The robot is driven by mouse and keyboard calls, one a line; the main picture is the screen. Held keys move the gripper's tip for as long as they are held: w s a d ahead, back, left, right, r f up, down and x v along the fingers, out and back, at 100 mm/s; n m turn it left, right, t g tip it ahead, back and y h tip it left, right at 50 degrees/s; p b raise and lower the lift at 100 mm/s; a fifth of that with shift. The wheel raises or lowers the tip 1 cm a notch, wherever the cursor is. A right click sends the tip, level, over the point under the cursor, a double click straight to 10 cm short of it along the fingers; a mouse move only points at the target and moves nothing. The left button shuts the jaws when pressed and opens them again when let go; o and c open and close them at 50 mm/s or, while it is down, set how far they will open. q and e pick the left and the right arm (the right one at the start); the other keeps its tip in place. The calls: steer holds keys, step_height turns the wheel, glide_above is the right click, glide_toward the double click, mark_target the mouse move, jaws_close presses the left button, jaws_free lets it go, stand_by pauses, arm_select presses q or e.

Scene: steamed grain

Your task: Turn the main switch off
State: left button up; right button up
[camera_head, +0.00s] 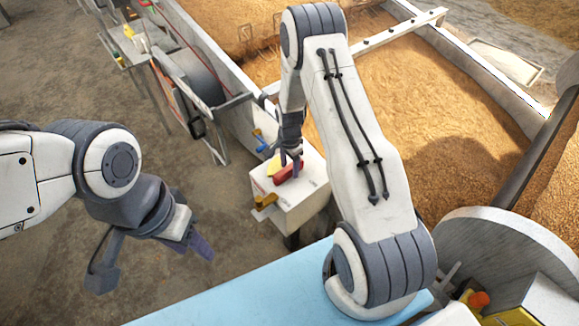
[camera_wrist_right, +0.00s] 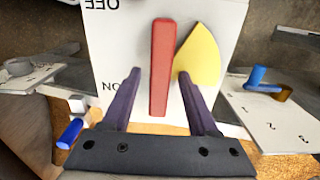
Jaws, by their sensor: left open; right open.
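The main switch is a red lever (camera_wrist_right: 162,65) on a white box, seen close in the right wrist view; it also shows in the head view (camera_head: 289,172). The white box (camera_wrist_right: 120,50) carries upside-down OFF lettering at top left and ON lettering lower down at left. A yellow pointed plate (camera_wrist_right: 199,55) lies right of the lever. My right gripper (camera_wrist_right: 159,75) is open, one finger on each side of the lever's lower part, with gaps visible; contact is unclear. My left gripper (camera_head: 150,262) is open and empty, away from the box, at lower left.
A numbered panel with a blue handle (camera_wrist_right: 258,80) lies right of the box in the wrist view. Another blue handle (camera_wrist_right: 70,132) is at left. In the head view, a brass-coloured handle (camera_head: 265,202) sticks out from the box. Grain (camera_head: 430,110) fills the bins behind.

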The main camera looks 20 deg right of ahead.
arm_select(q)
steer(key=shift+f, duration=0.25)
arm_select(e)
step_height(320, 180, up, 10)
steer(key=shift+r, duration=0.1)
stand_by(0.4)
